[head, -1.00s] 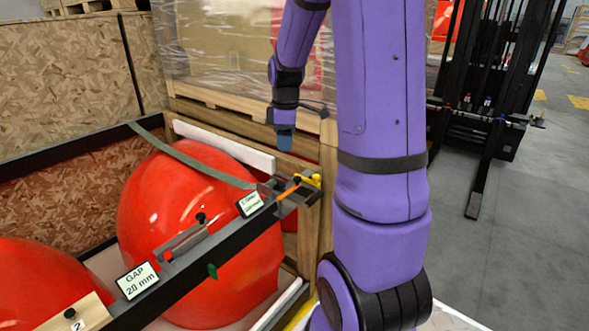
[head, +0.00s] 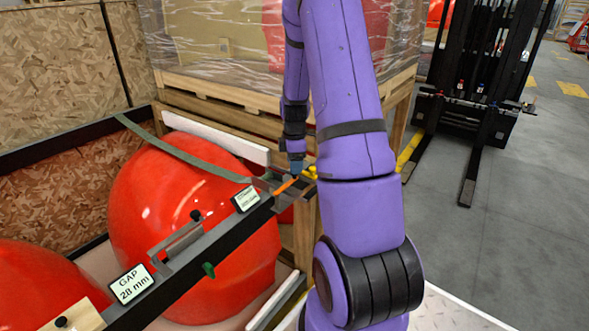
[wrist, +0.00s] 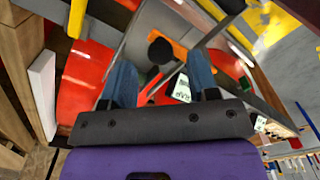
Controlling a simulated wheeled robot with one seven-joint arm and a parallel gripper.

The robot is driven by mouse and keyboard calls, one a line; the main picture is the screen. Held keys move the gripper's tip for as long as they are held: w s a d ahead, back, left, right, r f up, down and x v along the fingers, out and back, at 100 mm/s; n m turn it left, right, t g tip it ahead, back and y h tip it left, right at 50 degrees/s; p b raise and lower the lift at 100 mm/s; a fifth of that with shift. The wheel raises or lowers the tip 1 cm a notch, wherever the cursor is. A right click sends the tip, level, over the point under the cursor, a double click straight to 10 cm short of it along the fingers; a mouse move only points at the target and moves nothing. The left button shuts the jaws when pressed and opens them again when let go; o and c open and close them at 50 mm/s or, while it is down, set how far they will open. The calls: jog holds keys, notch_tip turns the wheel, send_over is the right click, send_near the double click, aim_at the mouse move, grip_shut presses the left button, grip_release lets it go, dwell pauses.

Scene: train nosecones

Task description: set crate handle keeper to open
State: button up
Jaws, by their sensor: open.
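An orange bar with a black knob, which seems to be the crate handle keeper (head: 286,187), sits on a grey metal bracket at the end of the crate's dark rail. In the wrist view the orange bar (wrist: 178,48) and its black knob (wrist: 160,50) lie just beyond and between my fingertips. My gripper (wrist: 160,72) is open, with two blue fingers spread apart and nothing held. In the head view my gripper (head: 297,168) is just above the orange bar. Contact cannot be told.
The dark rail (head: 225,228) carries small signs, including a gap sign (head: 131,284). Red nosecones (head: 150,205) fill the crate below. A yellow part (head: 310,173) is right beside the bracket. A wrapped pallet load (head: 215,40) stands behind; a forklift (head: 480,90) stands at right.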

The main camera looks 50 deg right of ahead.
jog(key=shift+f, duration=1.15)
grip_shut()
jog(key=shift+s, duration=0.1)
